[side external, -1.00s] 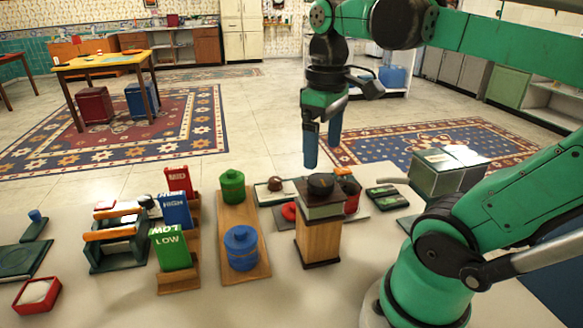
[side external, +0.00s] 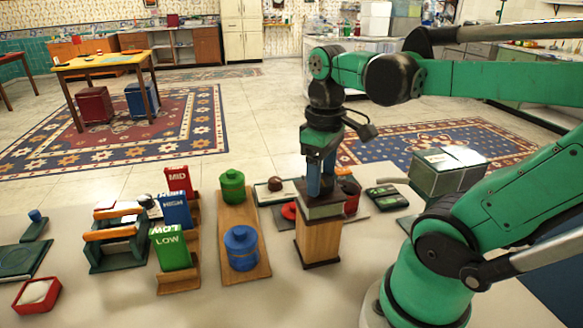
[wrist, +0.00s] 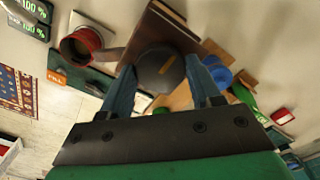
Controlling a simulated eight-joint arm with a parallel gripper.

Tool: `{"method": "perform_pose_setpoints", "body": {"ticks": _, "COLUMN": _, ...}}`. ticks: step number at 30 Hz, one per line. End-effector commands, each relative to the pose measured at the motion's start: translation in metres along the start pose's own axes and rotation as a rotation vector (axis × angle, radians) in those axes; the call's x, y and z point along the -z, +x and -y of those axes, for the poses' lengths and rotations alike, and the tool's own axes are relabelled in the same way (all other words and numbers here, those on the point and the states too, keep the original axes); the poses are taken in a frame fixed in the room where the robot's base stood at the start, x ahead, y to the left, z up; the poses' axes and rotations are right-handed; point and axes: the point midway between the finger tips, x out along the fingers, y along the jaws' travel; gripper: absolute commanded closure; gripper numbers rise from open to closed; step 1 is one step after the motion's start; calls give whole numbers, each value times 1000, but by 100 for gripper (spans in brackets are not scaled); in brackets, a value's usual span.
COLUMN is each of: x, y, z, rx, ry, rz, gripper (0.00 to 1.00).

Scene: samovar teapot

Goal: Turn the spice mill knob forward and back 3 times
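The fingers are spread on either side of the knob, and a slim gap seems to remain at each side. In the side view the fingers and wrist hide the knob.
A red cup (wrist: 82,46) stands close beside the mill. To its left in the side view are a board with green (side external: 232,187) and blue (side external: 241,248) canisters and several labelled cards (side external: 170,247). A green metal box (side external: 447,172) stands at the right.

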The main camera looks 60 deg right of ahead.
Motion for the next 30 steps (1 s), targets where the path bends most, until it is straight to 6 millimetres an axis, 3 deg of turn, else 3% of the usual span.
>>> {"method": "perform_pose_setpoints", "body": {"ticks": 1, "x": 0, "y": 0, "z": 0, "rx": 0, "ry": 0, "rz": 0, "gripper": 74}}
{"method": "perform_pose_setpoints", "body": {"ticks": 3, "x": 0, "y": 0, "z": 0, "rx": -1, "ry": 0, "rz": 0, "gripper": 94}}
{"method": "perform_pose_setpoints", "body": {"ticks": 4, "x": 0, "y": 0, "z": 0, "rx": -1, "ry": 0, "rz": 0, "gripper": 96}}
{"method": "perform_pose_setpoints", "body": {"ticks": 17, "x": 0, "y": 0, "z": 0, "rx": -1, "ry": 112, "rz": 0, "gripper": 96}}
{"method": "perform_pose_setpoints", "body": {"ticks": 30, "x": 0, "y": -1, "z": 0, "rx": -1, "ry": 498, "rz": 0, "gripper": 96}}
